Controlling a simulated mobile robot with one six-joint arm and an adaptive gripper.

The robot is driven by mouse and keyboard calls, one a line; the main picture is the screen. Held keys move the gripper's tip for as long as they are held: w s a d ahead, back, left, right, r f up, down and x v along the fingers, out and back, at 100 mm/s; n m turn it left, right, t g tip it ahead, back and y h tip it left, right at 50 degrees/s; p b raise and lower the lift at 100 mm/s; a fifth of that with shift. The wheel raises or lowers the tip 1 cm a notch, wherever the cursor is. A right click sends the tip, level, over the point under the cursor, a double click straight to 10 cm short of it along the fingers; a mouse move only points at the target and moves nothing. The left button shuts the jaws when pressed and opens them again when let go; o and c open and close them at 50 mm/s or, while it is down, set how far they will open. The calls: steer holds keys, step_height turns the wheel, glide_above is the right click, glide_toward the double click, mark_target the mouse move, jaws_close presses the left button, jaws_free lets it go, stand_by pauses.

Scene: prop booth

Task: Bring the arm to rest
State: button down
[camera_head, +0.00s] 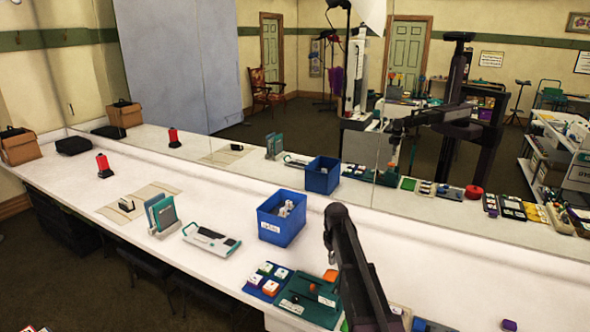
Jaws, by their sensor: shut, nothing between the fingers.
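My dark arm reaches up from the bottom edge over the counter (215,268). My gripper (331,254) hangs at its far end, small and partly hidden by the arm. It is shut and empty, above the counter just right of the blue bin. The mirror behind the counter also shows my arm, bent with its end pointing down.
A blue bin (281,226) with white items stands left of my gripper. A blue tray (254,283) and a green tray (293,306) with small items lie in front. A white-and-teal device (211,239), teal folders (163,216) and a red item (103,164) stand further left.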

steer(key=s+d+m, duration=0.1)
steer(key=s+m, duration=0.4)
steer(key=s, duration=2)
steer(key=shift+s+m, duration=0.3)
steer(key=shift+m, duration=0.1)
steer(key=shift+a, duration=0.1)
